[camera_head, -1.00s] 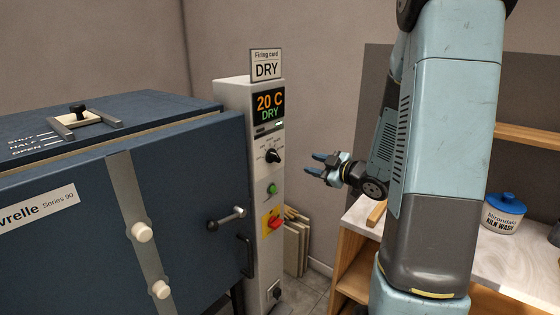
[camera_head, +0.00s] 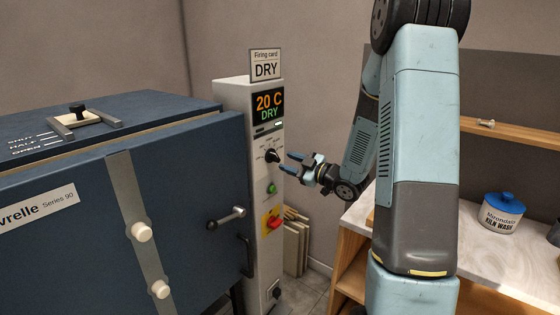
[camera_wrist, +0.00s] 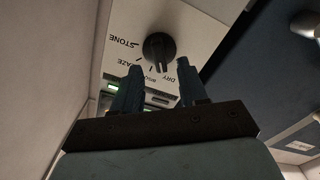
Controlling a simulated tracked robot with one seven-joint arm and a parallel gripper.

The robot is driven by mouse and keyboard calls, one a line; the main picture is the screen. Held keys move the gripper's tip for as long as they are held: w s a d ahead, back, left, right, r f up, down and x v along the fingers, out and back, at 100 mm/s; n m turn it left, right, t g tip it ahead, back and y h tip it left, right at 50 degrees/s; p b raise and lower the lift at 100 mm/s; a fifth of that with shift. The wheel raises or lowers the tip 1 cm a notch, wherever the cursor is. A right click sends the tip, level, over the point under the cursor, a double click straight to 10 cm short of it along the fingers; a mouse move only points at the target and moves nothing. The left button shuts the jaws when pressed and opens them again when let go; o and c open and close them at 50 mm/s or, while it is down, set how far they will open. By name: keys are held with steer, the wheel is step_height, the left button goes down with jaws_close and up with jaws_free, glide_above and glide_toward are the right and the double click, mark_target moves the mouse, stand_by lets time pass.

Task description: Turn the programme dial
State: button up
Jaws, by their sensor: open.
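The black programme dial (camera_head: 272,156) is on the front of the kiln's pale control column (camera_head: 236,130). In the wrist view the dial (camera_wrist: 159,47) shows beyond my fingertips, with STONE, a partly covered word ending in AZE, a partly hidden word and DRY printed around it. My gripper (camera_head: 290,163) is open and empty, a short way right of the dial in the head view. In the wrist view my gripper (camera_wrist: 157,76) has its two fingers on either side below the dial, apart from it. The display (camera_head: 268,106) reads 20 C DRY.
A firing card (camera_head: 265,65) reading DRY stands on the column. Below the dial are a green button (camera_head: 271,188) and a red-and-yellow switch (camera_head: 271,222). The blue kiln (camera_head: 90,200) is at left. A kiln wash jar (camera_head: 502,213) stands on the right-hand bench.

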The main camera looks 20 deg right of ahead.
mark_target(278, 159)
steer(key=shift+x, duration=2.15)
steer(key=shift+c, duration=0.4)
jaws_close()
